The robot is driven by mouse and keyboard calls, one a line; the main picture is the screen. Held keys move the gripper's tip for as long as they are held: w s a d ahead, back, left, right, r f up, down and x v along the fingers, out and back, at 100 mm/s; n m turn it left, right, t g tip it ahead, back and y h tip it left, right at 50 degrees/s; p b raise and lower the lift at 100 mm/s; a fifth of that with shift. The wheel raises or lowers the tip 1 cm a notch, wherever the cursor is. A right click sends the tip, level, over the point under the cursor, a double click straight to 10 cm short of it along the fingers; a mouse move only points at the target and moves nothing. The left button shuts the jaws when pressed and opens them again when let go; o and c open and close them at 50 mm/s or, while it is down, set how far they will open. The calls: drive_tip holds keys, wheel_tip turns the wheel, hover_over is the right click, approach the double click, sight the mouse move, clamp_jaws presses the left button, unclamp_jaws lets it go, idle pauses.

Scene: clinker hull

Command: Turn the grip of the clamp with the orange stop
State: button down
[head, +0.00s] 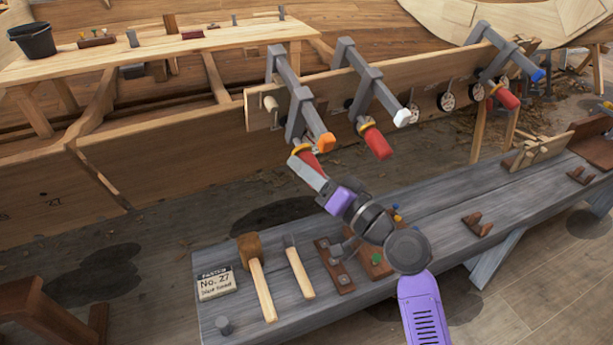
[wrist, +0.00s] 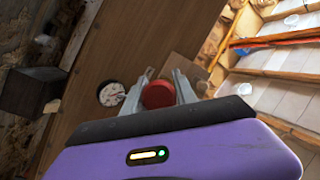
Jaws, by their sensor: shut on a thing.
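The grey clamp with the orange stop (head: 327,142) is the leftmost of three clamps on the plank edge. Its red grip (head: 310,159) hangs below the bar, with a yellow collar at its upper end. My gripper (head: 307,170) is shut on this grip, reaching up from the lower right. In the wrist view, the round red end of the grip (wrist: 158,95) sits between the two grey fingers. The fingers and hand partly hide the grip in the head view.
Close to the right is the clamp with the white stop (head: 402,117) and its red grip (head: 376,142). The clamp with the blue stop (head: 537,75) is farther right. A grey bench (head: 440,208) with a mallet (head: 257,275) and other tools stands below my arm.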

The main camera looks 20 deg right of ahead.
idle(0.4)
drive_tip(key=c, duration=1)
unclamp_jaws()
drive_tip(key=shift+o, duration=0.2)
drive_tip(key=shift+s+d, duration=0.1)
drive_tip(key=shift+s, duration=0.05)
drive_tip(key=r+v, duration=0.1)
drive_tip(key=v, duration=0.6)
drive_tip(key=shift+s+d+f+b, duration=0.15)
drive_tip(key=shift+s+f+b, duration=0.05)
drive_tip(key=shift+f+b, duration=0.25)
